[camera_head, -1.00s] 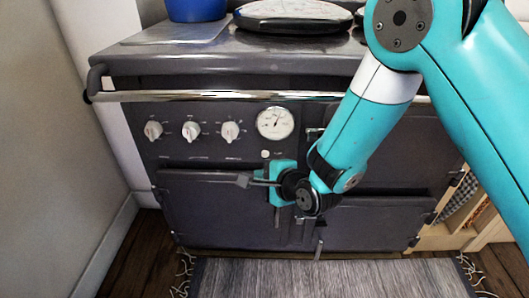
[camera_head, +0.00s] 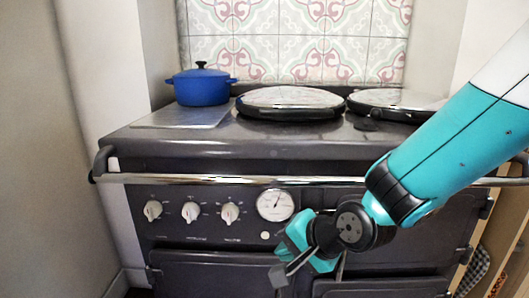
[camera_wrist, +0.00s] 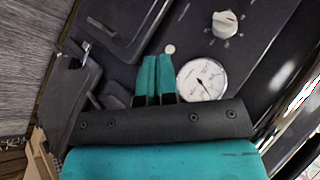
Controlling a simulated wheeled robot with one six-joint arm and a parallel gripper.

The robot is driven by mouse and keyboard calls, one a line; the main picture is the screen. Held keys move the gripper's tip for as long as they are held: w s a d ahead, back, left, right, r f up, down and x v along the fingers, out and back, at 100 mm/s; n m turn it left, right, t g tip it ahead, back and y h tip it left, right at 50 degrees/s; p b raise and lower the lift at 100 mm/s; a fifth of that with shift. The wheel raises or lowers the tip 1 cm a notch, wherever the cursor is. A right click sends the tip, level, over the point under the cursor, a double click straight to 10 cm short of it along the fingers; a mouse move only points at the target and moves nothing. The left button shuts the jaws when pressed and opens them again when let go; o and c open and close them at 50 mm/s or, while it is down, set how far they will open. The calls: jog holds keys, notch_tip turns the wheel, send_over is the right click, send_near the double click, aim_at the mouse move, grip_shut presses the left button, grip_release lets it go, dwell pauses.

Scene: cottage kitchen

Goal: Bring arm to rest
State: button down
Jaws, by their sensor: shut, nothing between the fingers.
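My gripper (camera_head: 283,277) is in front of the dark range cooker (camera_head: 235,150), below its round dial (camera_head: 275,204) and right of the white knobs. Its fingers point down and left in the head view. In the wrist view the two teal fingers of my gripper (camera_wrist: 156,62) lie side by side, shut, with nothing held. They point toward the cooker front, with the dial (camera_wrist: 201,80) just right of them. I cannot tell how far the fingertips are from the cooker doors.
A chrome rail (camera_head: 235,179) runs across the cooker front, above my gripper. A blue pot (camera_head: 201,86) stands on the back left of the top, beside round lids (camera_head: 290,101). A wall (camera_head: 75,120) is at the left. A grey rug (camera_wrist: 30,75) shows in the wrist view.

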jog(key=s+d+r+n+g+h, duration=0.1)
jog(key=s+d+r+n+g, duration=0.1)
jog(key=s+d+r+n, duration=0.4)
jog(key=s+d+r+n+g+h+p, duration=0.1)
jog(key=s+n+g, duration=0.15)
jog(key=s, duration=0.45)
jog(key=s+d+r+n+g+h, duration=0.1)
jog(key=s+d+r+n+g, duration=0.1)
jog(key=s+d+r+n, duration=0.4)
notch_tip(320, 180, up, 23)
jog(key=a+m+p, duration=0.1)
jog(key=a+p, duration=0.1)
jog(key=p, duration=2.3)
jog(key=shift+s+a+f, duration=0.15)
jog(key=shift+s, duration=0.1)
jog(key=shift+t, duration=0.25)
